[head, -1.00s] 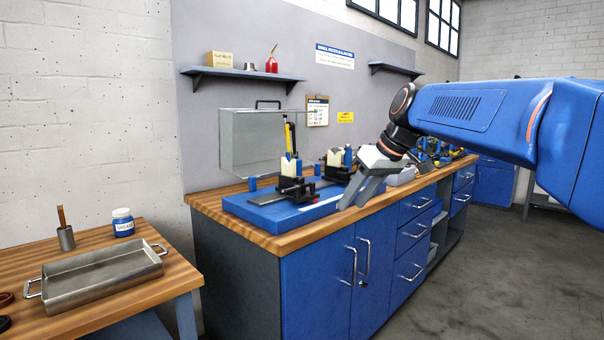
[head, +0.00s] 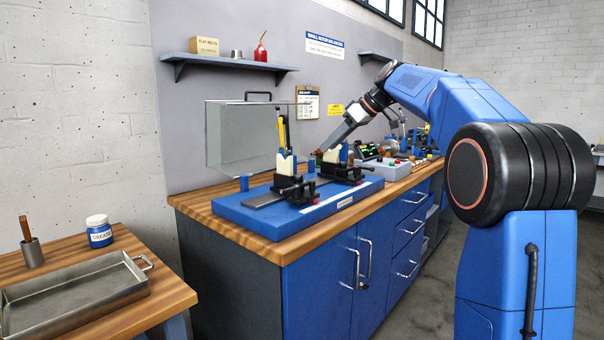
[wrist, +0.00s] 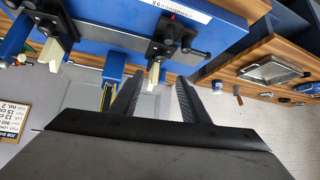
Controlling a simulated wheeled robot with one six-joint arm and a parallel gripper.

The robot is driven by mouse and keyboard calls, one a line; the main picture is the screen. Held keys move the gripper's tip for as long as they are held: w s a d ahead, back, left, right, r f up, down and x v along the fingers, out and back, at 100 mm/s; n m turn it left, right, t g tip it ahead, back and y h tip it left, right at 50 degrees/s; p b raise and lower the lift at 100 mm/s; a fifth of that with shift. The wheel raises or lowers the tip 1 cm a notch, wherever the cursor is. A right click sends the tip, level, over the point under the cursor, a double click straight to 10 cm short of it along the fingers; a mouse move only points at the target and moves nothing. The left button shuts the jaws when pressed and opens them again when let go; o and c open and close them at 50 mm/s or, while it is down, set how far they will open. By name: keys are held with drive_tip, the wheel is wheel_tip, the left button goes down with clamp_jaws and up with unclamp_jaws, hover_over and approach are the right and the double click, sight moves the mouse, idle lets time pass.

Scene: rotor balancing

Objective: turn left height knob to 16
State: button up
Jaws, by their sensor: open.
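The left support (head: 288,183), black with a cream V-shaped block on top, stands on the blue balancing base (head: 262,222). The right support (head: 343,168) is similar.
A yellow upright piece (head: 282,130) stands behind the left support. A transparent box-like cover (head: 228,140) is at the back. A control box (head: 388,169) sits right of the base. A side table with a metal tray (head: 75,295) is at left.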

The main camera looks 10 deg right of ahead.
sight(299, 175)
drive_tip(key=x, duration=1.5)
drive_tip(key=shift+a+f, duration=0.1)
drive_tip(key=shift+f, duration=0.1)
drive_tip(key=c, duration=1.1)
